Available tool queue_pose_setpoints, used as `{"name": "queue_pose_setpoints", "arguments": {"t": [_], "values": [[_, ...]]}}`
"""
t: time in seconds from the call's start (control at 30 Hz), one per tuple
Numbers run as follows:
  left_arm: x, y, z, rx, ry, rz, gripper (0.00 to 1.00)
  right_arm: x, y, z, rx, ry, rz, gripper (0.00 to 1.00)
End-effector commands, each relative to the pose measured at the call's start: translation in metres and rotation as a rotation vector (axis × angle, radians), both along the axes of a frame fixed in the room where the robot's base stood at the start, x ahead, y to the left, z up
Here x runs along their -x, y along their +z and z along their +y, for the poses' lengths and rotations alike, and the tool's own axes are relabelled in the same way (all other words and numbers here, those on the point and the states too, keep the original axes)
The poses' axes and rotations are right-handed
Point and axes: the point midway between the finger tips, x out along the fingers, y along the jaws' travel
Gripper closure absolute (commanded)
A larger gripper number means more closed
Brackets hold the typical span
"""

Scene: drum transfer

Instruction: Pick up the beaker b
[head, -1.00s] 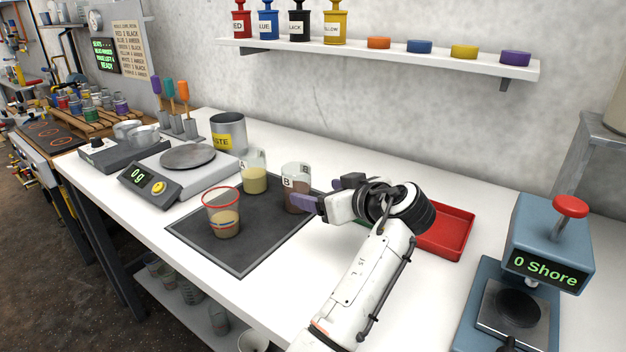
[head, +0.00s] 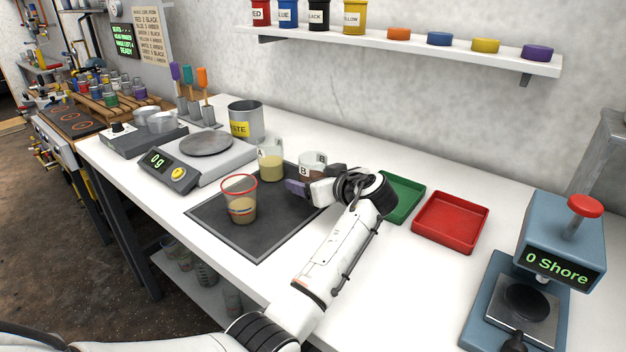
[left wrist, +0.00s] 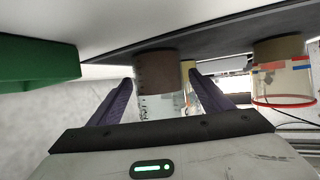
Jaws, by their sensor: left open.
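Beaker b (head: 312,160) is a clear beaker with a white label marked B and brown contents. It stands upright at the back right of the dark mat (head: 253,240). My left gripper (head: 311,179) is open, low beside it, and partly covers its lower part in the head view. In the left wrist view, which is upside down, beaker b (left wrist: 157,72) shows in the gap between the two purple fingertips (left wrist: 162,84), with space on both sides. I cannot tell how far the fingers reach around it. My right gripper is not in view.
Beaker A (head: 270,165), with yellowish contents, stands left of beaker b. A red-rimmed cup (head: 240,205) stands nearer the front. A scale (head: 180,172) and a grey waste can (head: 246,115) are beyond. Green (head: 404,194) and red (head: 451,222) trays lie right of my arm.

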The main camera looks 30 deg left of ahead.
Motion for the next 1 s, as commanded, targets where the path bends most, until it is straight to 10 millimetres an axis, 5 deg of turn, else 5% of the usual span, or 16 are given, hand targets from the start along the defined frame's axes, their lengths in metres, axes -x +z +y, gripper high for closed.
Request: {"name": "queue_pose_setpoints", "arguments": {"t": [0.07, 0.37, 1.0], "values": [[0.0, 0.0, 0.0, 0.0, 0.0, 0.0, 0.29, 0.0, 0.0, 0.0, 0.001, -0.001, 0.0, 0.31], [0.0, 0.0, -0.001, 0.0, 0.0, 0.0, 0.78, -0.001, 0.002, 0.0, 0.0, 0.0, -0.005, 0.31], [-0.001, 0.021, -0.001, 0.0, 0.0, -0.006, 0.78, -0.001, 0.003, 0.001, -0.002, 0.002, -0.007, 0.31]]}}
